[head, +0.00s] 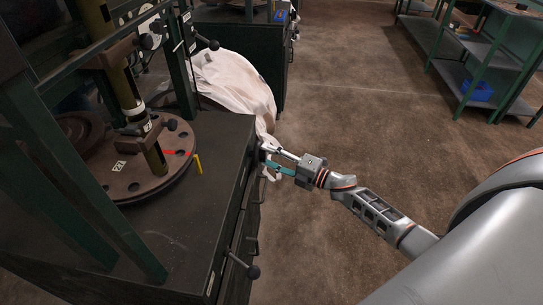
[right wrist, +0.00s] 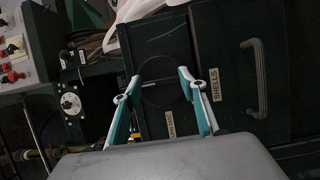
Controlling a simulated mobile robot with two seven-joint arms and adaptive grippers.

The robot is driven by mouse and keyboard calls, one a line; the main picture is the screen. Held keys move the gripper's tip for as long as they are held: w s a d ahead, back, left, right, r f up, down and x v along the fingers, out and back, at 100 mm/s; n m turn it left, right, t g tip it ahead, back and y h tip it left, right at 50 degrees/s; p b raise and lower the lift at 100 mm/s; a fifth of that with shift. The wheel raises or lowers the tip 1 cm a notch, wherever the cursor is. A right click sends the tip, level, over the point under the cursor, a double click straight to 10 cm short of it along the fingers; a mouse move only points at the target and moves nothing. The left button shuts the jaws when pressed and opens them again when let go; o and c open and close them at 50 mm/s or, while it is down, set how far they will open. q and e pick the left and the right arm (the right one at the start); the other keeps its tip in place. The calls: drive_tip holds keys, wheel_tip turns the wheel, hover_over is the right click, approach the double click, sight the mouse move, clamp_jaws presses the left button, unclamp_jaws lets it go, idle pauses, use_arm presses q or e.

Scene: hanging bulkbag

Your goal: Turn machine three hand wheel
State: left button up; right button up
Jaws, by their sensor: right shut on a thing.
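A dark green machine (head: 185,235) stands at the left in the head view, with a round table plate (head: 140,165) on top. My right gripper (head: 268,154) is at the right side face of this machine, just below its top edge. In the right wrist view its two teal fingers (right wrist: 163,98) stand apart, one on each side of a dark round hand wheel (right wrist: 160,94) on the green panel. The gripper is shut on this wheel; the contact itself is hard to see in the dark. My left gripper is in neither view.
A white bulk bag (head: 232,82) hangs just behind the gripper. A green shelf (head: 480,60) with a blue bin (head: 478,91) stands at the back right. The brown floor between is clear.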

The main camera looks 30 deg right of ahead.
drive_tip(key=shift+r, duration=0.1)
drive_tip(key=o, duration=1.1)
drive_tip(key=shift+w, duration=0.1)
drive_tip(key=v, duration=1.2)
